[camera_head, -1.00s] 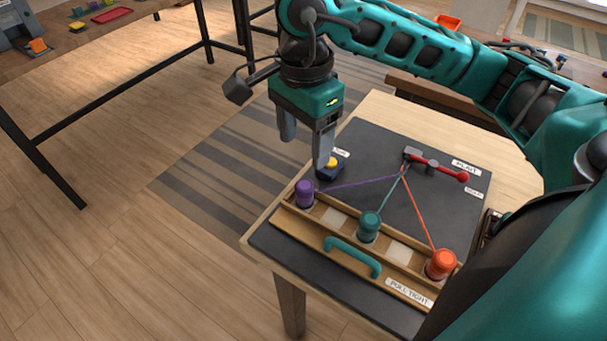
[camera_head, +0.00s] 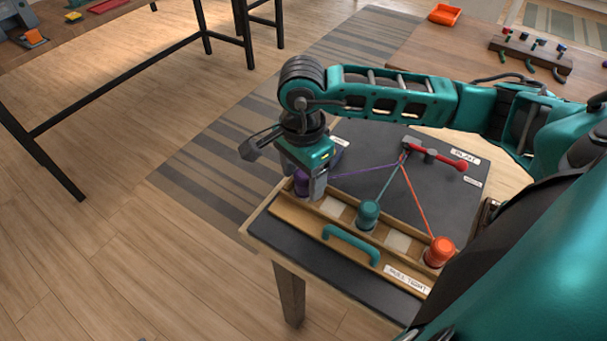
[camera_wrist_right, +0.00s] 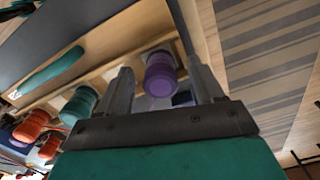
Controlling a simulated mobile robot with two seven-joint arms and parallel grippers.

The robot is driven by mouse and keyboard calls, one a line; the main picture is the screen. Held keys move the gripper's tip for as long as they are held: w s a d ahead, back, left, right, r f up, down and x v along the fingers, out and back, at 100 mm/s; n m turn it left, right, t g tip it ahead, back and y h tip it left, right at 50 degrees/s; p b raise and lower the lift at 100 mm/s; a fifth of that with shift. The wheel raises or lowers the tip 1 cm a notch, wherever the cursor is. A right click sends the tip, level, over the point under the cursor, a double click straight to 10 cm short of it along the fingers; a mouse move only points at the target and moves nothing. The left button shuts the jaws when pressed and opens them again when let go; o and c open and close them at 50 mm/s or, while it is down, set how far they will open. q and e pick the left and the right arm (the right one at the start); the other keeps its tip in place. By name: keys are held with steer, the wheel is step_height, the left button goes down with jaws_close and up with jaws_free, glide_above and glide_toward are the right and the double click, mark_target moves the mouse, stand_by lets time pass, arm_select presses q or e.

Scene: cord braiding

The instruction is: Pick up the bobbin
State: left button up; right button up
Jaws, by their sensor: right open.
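The purple bobbin (camera_head: 301,184) stands at the left end of the wooden rack (camera_head: 335,212), partly hidden by my right gripper (camera_head: 309,190) in the head view. In the right wrist view the purple bobbin (camera_wrist_right: 160,76) lies between the two spread fingers, with a gap on each side. My right gripper is open and points down at it. A teal bobbin (camera_head: 368,214) sits mid-rack and an orange bobbin (camera_head: 439,252) at the right end. My left gripper is out of view.
A teal handle (camera_head: 351,244) is on the rack's front. A red lever (camera_head: 452,163) is by the clamp on the dark board (camera_head: 345,148). Another table (camera_head: 430,45) with an orange tray (camera_head: 445,14) stands behind.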

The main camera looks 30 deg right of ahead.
mark_target(302, 174)
steer(key=shift+f, duration=0.15)
steer(key=shift+c, duration=0.8)
steer(key=c, duration=1)
steer(key=shift+r, duration=0.3)
steer(key=shift+r+p, duration=0.9)
steer(key=shift+r, duration=8.85)
